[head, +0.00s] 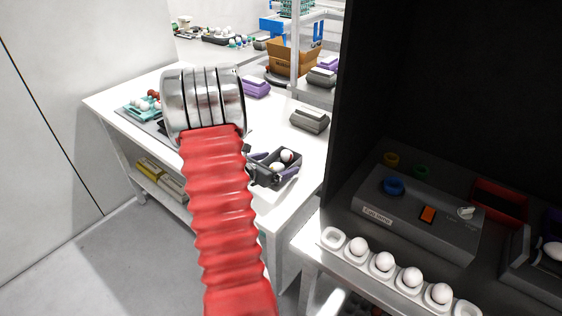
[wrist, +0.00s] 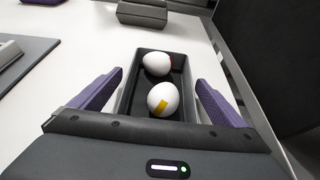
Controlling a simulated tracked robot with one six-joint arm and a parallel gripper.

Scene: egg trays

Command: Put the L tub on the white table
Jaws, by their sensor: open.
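A dark open tub (head: 292,172) sits at the right front edge of the white table (head: 272,122). No letter shows on it, so I cannot tell if it is the L tub. In the wrist view the tub (wrist: 137,92) holds two white eggs, one with a yellow mark (wrist: 163,100) and one with a red mark (wrist: 157,64). My gripper (head: 270,167) is at the tub. Its purple fingers (wrist: 160,77) are open, one on each side of the tub, with a visible gap on each side. The tub's near end is hidden behind my gripper body.
Grey lidded boxes (head: 310,120) and a purple one (head: 256,87) stand farther back on the table. A teal tray (head: 128,112) with eggs is at the left. A grey control box (head: 415,217) and a row of eggs in white cups (head: 385,264) are at the right, beside a tall black panel (head: 445,80).

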